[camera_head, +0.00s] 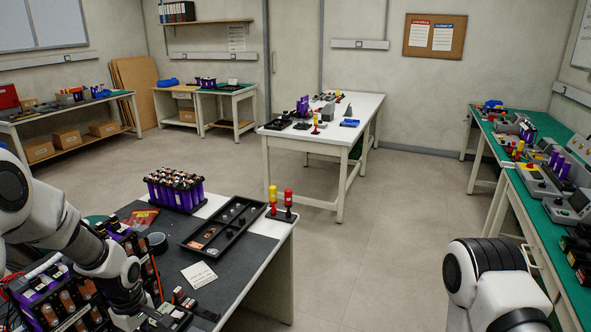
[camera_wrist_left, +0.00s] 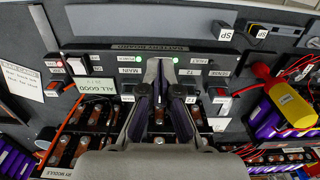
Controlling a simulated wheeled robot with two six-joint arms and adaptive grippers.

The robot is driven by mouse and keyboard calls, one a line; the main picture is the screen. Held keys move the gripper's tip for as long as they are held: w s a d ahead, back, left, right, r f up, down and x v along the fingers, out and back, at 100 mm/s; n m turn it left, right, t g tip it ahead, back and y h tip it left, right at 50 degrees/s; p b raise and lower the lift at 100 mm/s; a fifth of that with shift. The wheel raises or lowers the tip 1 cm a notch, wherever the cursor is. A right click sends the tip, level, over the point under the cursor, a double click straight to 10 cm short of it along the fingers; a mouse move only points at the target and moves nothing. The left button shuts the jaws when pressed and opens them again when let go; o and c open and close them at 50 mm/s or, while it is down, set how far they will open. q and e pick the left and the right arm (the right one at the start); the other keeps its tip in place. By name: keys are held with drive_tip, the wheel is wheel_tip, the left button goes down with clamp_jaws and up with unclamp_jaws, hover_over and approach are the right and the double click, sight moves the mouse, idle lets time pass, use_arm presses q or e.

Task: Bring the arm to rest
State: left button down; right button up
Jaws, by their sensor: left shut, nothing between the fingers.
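My left arm (camera_head: 95,255) reaches in from the left over the near dark-topped table (camera_head: 235,265). In the left wrist view my left gripper (camera_wrist_left: 159,72) is shut and empty. Its fingertips are in front of a labelled board (camera_wrist_left: 215,57) with green lights, between switches marked MAIN and T2. Rows of cells with copper-coloured tops (camera_wrist_left: 95,118) lie behind and beside the fingers. In the head view the gripper itself is hard to make out at the bottom left. Part of my right arm (camera_head: 490,275) shows at the bottom right; its gripper is out of frame.
A purple battery pack (camera_head: 176,190), a black tray (camera_head: 224,228), a tape roll (camera_head: 157,243) and a white note (camera_head: 199,274) lie on the near table. A red and yellow post stand (camera_head: 281,203) is at its far right corner. Open floor (camera_head: 370,230) lies to the right.

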use_arm(q)
drive_tip(key=s+d+f+m, duration=0.1)
drive_tip(key=f, duration=0.1)
drive_tip(key=s+d+f+m, duration=0.1)
drive_tip(key=s+f, duration=0.1)
drive_tip(key=s+d+f, duration=0.1)
drive_tip(key=f, duration=0.1)
drive_tip(key=shift+s+d+f+m+h, duration=0.3)
drive_tip(key=shift+s+m, duration=0.05)
drive_tip(key=shift+m, duration=0.05)
drive_tip(key=s+d+f+m, duration=0.2)
drive_tip(key=s+f+m, duration=0.2)
drive_tip(key=s, duration=0.7)
drive_tip(key=s+d+f+m, duration=0.3)
drive_tip(key=s+f+m, duration=0.2)
drive_tip(key=s, duration=0.6)
drive_tip(key=shift+s, duration=0.15)
drive_tip(key=shift+f, duration=0.1)
